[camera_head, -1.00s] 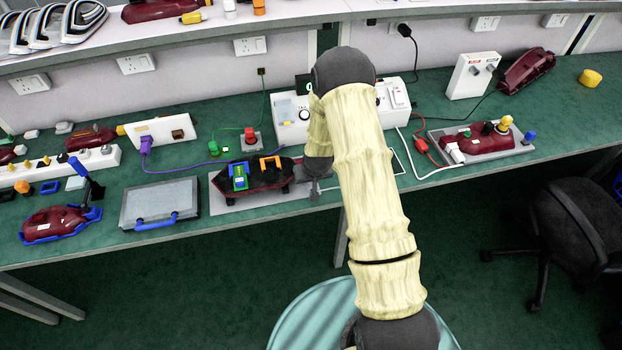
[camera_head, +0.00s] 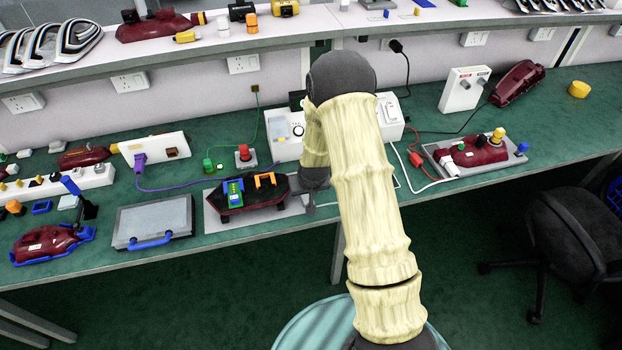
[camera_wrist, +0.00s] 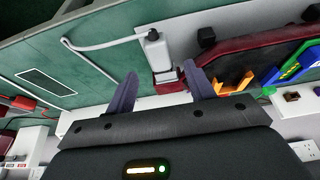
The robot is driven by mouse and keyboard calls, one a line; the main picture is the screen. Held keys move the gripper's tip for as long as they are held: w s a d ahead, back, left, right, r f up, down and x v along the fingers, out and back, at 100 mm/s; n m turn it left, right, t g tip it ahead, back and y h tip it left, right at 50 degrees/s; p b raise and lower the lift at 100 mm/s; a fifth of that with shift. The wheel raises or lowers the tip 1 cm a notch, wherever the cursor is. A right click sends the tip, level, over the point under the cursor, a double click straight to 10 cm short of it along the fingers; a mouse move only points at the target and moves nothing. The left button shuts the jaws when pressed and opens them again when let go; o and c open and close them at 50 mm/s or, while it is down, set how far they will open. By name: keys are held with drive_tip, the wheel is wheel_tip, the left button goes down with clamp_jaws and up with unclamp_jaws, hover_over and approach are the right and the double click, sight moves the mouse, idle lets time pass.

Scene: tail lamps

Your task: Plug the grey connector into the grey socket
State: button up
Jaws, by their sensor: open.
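In the wrist view, a grey-white connector block (camera_wrist: 156,46) with a dark end piece has a white cable running off to the left. A small red part with a silver-grey band (camera_wrist: 166,76) lies directly below it in the picture. I cannot tell which is the grey socket or whether they are joined. My gripper (camera_wrist: 160,76) is open, its two dark fingers on either side of the red part in the picture; contact is unclear. The dark red lamp (camera_wrist: 255,52) is to the right. In the head view my arm hides the connector; the lamp (camera_head: 246,195) shows left of it.
Green and orange clips (camera_head: 264,180) sit on the lamp. A white tester box (camera_head: 283,128) stands behind it. A grey case (camera_head: 153,222) lies to the left and another lamp fixture (camera_head: 478,152) to the right. Bare green bench (camera_head: 560,130) shows at the far right.

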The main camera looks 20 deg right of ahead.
drive_tip(key=b+v, duration=0.1)
drive_tip(key=v, duration=1.2)
drive_tip(key=shift+r, duration=0.2)
